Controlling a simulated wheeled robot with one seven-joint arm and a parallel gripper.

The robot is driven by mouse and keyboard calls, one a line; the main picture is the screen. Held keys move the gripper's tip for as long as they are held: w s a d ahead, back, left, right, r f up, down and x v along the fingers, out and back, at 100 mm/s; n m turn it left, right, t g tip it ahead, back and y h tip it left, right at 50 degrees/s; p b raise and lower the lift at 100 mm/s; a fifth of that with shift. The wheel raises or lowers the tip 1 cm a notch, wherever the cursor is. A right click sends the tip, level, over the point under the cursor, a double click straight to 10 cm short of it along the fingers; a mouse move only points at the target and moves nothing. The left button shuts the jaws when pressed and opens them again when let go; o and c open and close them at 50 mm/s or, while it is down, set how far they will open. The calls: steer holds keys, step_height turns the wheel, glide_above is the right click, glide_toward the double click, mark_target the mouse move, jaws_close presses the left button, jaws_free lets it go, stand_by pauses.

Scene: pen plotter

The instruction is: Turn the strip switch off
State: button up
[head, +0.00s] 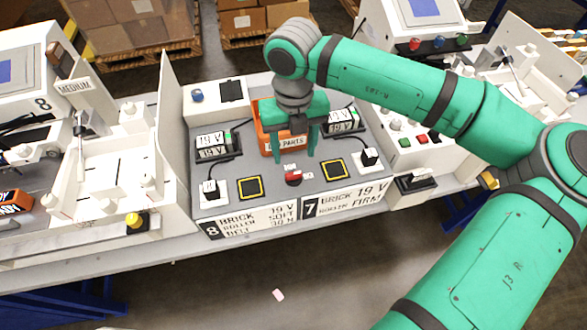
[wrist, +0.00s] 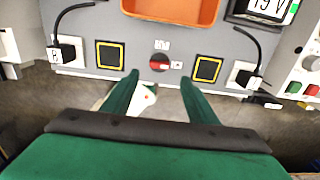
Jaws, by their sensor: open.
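A small red switch (head: 293,177) sits on a dark round base at the front middle of the grey panel, between two yellow-edged black squares. Small white labels beside it are too small to read. It also shows in the wrist view (wrist: 159,62), just beyond and between my fingertips. My gripper (head: 292,156) points down above the panel, its two green fingers apart and empty. In the wrist view the fingers (wrist: 160,78) stand either side of the switch, with no contact visible. I cannot tell the switch's position.
An orange parts bin (head: 268,135) stands behind the switch, partly hidden by my gripper. Plugs with black cords stand at left (head: 210,190) and right (head: 369,157). Black power bricks (head: 217,147) sit farther back. White machines (head: 120,165) flank the panel.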

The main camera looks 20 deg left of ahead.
mark_target(295, 173)
step_height(295, 173, down, 9)
steer(key=shift+r, duration=0.1)
stand_by(0.3)
steer(key=shift+a, duration=0.1)
steer(key=c, duration=1.1)
steer(key=shift+o, duration=0.2)
steer(key=shift+w, duration=0.1)
